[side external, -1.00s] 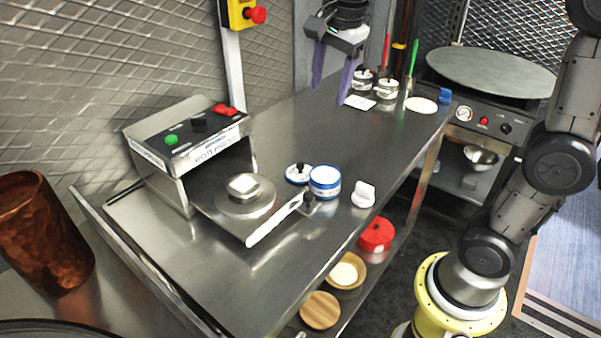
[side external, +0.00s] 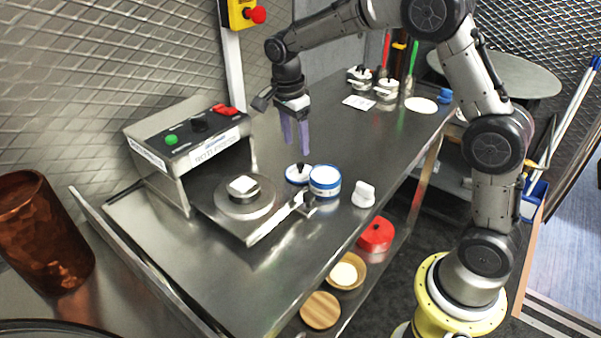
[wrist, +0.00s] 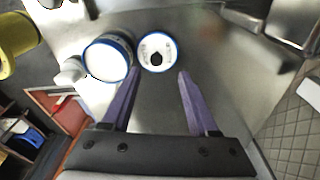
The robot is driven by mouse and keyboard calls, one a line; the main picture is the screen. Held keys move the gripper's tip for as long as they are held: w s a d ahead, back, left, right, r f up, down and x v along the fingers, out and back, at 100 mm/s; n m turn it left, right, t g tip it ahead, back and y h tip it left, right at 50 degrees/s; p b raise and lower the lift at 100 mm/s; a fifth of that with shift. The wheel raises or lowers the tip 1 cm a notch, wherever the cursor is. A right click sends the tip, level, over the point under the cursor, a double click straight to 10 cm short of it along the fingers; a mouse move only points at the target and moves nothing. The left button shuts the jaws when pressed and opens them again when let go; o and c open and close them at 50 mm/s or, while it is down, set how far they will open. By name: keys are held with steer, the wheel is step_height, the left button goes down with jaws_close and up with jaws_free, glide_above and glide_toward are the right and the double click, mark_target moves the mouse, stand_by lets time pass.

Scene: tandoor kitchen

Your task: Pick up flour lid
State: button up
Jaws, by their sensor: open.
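The flour lid (side external: 294,176) is a white disc with a blue rim and a black knob, lying on the steel counter. It also shows in the wrist view (wrist: 147,45), knob up, ahead of my fingers. An open blue-and-white flour tub (side external: 325,181) with white content stands right beside it; it is left of the lid in the wrist view (wrist: 107,60). My gripper (side external: 296,150) is open, pointing down above the lid, with its purple fingers empty. In the wrist view the fingers (wrist: 155,76) are spread to either side, short of the lid.
A roti press (side external: 190,150) with a round plate (side external: 245,207) and a handle stands left of the lid. A white object (side external: 363,194) is right of the tub. Several jars (side external: 386,90) stand at the far end. The counter (side external: 330,110) between is clear.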

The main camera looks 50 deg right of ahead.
mark_target(300, 164)
steer(key=shift+s+d+f, duration=0.1)
steer(key=shift+s+f, duration=0.05)
steer(key=shift+f, duration=0.85)
steer(key=shift+s+d+f, duration=0.1)
steer(key=shift+d+f, duration=0.05)
steer(key=shift+f, duration=0.9)
steer(key=shift+s+d+f, duration=0.1)
steer(key=shift+s+f, duration=0.05)
steer(key=shift+f, duration=0.85)
jaws_close()
